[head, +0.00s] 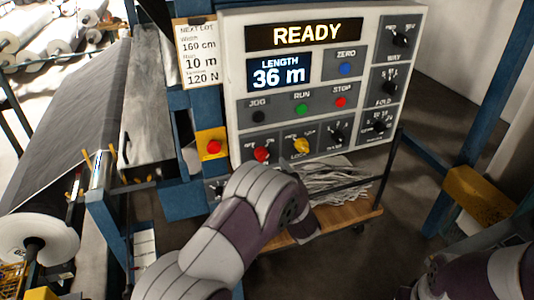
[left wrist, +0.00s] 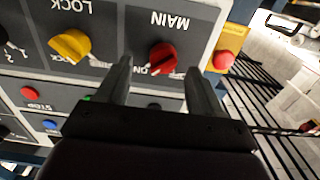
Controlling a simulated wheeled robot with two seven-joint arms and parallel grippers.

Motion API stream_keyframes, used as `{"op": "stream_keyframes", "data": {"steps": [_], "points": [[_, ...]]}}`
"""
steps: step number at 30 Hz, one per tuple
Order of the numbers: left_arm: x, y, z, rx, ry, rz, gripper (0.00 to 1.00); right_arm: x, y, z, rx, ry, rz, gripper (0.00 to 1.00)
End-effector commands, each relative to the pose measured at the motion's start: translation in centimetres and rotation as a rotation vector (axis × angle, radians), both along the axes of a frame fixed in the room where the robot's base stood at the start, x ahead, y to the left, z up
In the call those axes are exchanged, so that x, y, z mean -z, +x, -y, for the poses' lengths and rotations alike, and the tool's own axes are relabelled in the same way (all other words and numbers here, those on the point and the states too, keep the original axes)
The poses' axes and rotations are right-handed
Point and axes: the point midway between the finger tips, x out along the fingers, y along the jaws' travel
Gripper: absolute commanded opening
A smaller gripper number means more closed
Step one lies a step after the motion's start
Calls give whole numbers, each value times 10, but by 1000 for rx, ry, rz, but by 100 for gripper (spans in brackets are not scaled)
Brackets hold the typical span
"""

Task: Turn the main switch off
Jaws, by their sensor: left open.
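The main switch is a red rotary knob (head: 261,153) low on the left of the control panel (head: 232,90). The left wrist view shows this red knob (left wrist: 162,57) upside down, beside the label MAIN, with its pale mark toward the ON lettering. My left gripper (left wrist: 159,68) is open and empty, its two dark fingers apart. Its tips appear on either side of the knob in that view; I cannot tell whether they touch it. In the head view my left arm hides the fingers below the panel. My right gripper is out of view.
A yellow LOCK knob (head: 301,146) sits just right of the main switch. A red button on a yellow plate (head: 213,146) is to its left. Other knobs and buttons crowd the panel. A wooden cart (head: 345,219) stands below, and a grey fabric roll (head: 38,238) at left.

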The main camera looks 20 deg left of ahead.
Motion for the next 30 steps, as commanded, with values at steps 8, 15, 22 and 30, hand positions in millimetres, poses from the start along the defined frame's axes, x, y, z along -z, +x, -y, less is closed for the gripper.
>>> {"op": "stream_keyframes", "data": {"steps": [8, 15, 22, 30], "points": [[-1, 34, -23, 0, 0, -1, 66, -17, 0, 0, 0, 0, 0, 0], [0, 37, -25, 1, -1, -1, 66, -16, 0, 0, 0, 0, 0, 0], [0, 37, -24, 2, 0, 0, 11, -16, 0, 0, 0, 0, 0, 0], [2, 37, -24, 1, -14, 10, 11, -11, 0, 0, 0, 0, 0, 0]]}}
